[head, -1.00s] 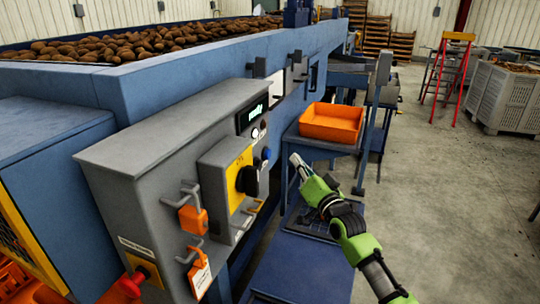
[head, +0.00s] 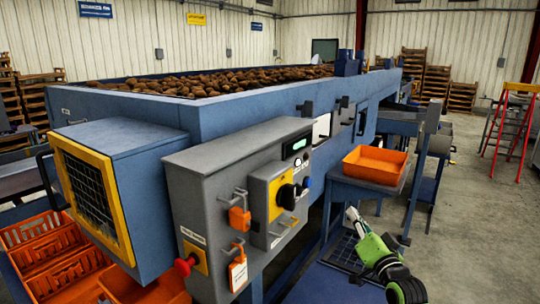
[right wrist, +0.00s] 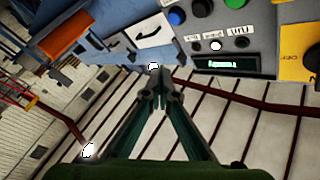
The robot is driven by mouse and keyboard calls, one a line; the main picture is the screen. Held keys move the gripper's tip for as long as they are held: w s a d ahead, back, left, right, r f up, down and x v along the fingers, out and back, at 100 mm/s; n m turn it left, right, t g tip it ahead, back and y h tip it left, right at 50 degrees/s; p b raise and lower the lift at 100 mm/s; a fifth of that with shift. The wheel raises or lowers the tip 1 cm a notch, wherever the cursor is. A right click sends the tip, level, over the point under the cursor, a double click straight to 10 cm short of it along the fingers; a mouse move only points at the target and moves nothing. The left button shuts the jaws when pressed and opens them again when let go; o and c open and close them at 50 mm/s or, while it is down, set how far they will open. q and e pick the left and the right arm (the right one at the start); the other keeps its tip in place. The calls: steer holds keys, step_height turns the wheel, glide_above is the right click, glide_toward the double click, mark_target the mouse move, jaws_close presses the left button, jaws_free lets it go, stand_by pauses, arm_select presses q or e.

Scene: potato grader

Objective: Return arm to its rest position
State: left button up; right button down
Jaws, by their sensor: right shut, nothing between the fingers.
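My right gripper (head: 351,213) is low at the right in the head view, in front of the small blue stand with the orange tray. Its fingers are shut and empty, pointing up and left. In the right wrist view the gripper (right wrist: 158,75) is closed, with the control panel's display and buttons beyond it. The grey control box (head: 235,180) is left of the gripper and apart from it. It carries a black rotary switch on a yellow plate, orange lock tags and a red knob. My left gripper is not in view.
The blue grader hopper (head: 250,105) full of potatoes stands behind the box. An orange tray (head: 375,165) sits on a blue stand close to my gripper. Orange crates (head: 45,250) are at the lower left. A red ladder (head: 510,125) stands far right. Concrete floor at right is open.

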steer(key=s+a+f+n+g, duration=0.2)
steer(key=s+a+f+g, duration=0.2)
steer(key=s+f, duration=0.65)
steer(key=s+a+f+n+g, duration=0.3)
steer(key=s+f+g, duration=0.1)
steer(key=s+f, duration=0.6)
steer(key=s+d+f+n+g+h, duration=0.1)
steer(key=s+f+g, duration=0.15)
steer(key=s, duration=0.75)
steer(key=s+d+f+g+h, duration=0.1)
steer(key=s+d+f+g, duration=0.15)
steer(key=s, duration=0.75)
steer(key=s+f+n+g+h, duration=0.1)
steer(key=s+f+g+h, duration=0.15)
steer(key=s, duration=0.65)
step_height(320, 180, down, 26)
steer(key=s+g, duration=0.2)
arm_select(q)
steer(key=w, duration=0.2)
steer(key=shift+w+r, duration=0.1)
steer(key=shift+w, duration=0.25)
arm_select(e)
steer(key=s+d+f, duration=0.3)
steer(key=s+f, duration=1.3)
steer(key=s, duration=0.1)
steer(key=shift+n+g+y, duration=0.3)
steer(key=shift+g+y, duration=0.05)
